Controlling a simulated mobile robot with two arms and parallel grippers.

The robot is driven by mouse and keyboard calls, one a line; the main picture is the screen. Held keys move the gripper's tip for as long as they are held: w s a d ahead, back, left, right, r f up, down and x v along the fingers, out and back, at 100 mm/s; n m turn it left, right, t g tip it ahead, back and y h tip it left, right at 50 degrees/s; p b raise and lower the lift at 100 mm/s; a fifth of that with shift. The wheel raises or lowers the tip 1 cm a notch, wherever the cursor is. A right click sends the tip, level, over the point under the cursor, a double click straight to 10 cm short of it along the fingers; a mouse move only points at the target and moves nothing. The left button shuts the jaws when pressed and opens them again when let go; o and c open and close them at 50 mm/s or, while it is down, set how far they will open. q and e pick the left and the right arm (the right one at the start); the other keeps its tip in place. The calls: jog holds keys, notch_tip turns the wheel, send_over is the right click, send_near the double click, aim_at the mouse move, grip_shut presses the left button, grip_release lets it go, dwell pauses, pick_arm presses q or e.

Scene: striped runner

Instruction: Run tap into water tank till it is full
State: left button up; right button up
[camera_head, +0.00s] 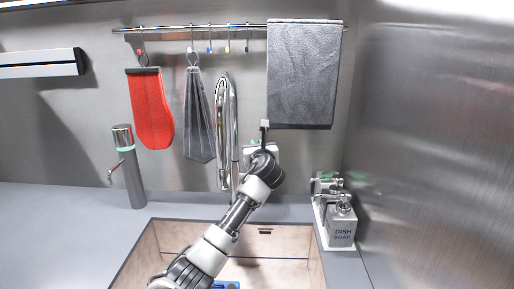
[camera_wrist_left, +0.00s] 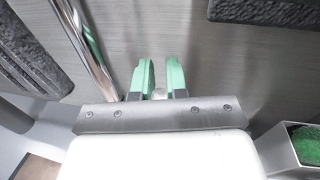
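The tall chrome tap (camera_head: 225,125) stands behind the sink (camera_head: 152,245), left of my left gripper. Its chrome pipe also shows in the left wrist view (camera_wrist_left: 85,45). My left arm reaches up across the sink, and its gripper (camera_head: 264,136) is near the back wall, just right of the tap. In the left wrist view, its two green fingertips (camera_wrist_left: 160,75) are apart. A small pale round shape shows low between them; I cannot tell what it is. A blue object (camera_head: 228,285) at the bottom edge is mostly hidden by my arm. No water tank can be made out. My right gripper is out of view.
A dish soap dispenser (camera_head: 341,228) stands right of the sink. The left counter (camera_head: 60,235) is clear.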

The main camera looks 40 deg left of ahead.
pick_arm(q)
grip_shut()
jog(key=shift+f, duration=0.1)
